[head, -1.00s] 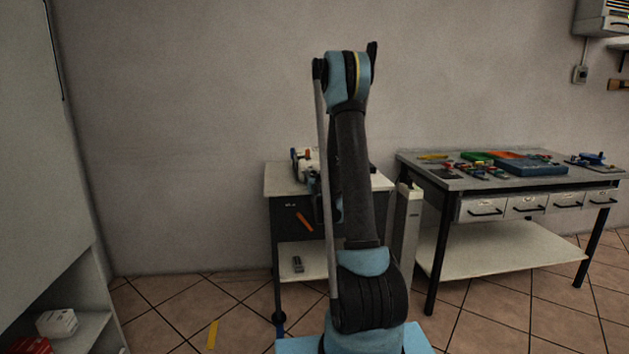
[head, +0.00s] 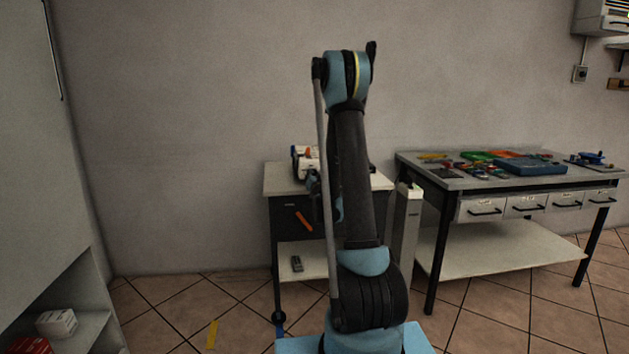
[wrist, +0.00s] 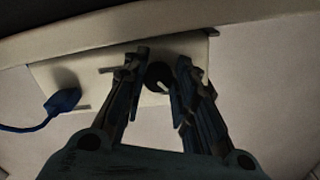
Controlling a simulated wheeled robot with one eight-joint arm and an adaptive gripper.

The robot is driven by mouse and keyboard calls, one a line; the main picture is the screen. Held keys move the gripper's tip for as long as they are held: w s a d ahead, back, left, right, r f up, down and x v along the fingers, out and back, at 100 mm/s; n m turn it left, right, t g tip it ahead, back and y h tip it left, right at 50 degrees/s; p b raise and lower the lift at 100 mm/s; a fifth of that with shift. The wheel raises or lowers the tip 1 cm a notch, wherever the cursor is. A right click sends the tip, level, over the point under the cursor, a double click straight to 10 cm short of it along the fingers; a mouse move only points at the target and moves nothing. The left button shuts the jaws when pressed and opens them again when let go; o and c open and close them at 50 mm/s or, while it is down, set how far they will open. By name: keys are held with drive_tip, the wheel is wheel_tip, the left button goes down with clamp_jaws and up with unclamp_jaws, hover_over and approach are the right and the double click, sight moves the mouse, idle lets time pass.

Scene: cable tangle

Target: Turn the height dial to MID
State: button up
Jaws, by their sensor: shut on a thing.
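In the wrist view a round black dial (wrist: 157,72) with a pale pointer mark sits on a beige panel (wrist: 225,85). The mark slants toward the lower right of the picture. I cannot read any labels, MID among them. My gripper (wrist: 160,82) has one finger on each side of the dial and is shut on it. The fingers cover part of the panel. In the head view my arm hides the gripper and the dial.
A blue plug with a cable (wrist: 63,100) is at the left of the panel. In the head view a small cart (head: 283,178) stands behind my arm, a white post (head: 409,225) beside it. A workbench (head: 440,182) with several parts stands at right, shelves (head: 88,328) at left.

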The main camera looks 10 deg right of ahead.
drive_tip(key=m, duration=0.4)
drive_tip(key=shift+s+a, duration=0.1)
drive_tip(key=shift+a, duration=0.2)
drive_tip(key=shift+o, duration=0.3)
drive_tip(key=shift+m, duration=1.2)
drive_tip(key=shift+o, duration=1.3)
drive_tip(key=shift+d+m, duration=0.3)
drive_tip(key=shift+m, duration=0.5)
drive_tip(key=shift+o, duration=0.6)
drive_tip(key=shift+d, duration=0.1)
drive_tip(key=o, duration=0.6)
drive_tip(key=shift+a, duration=0.2)
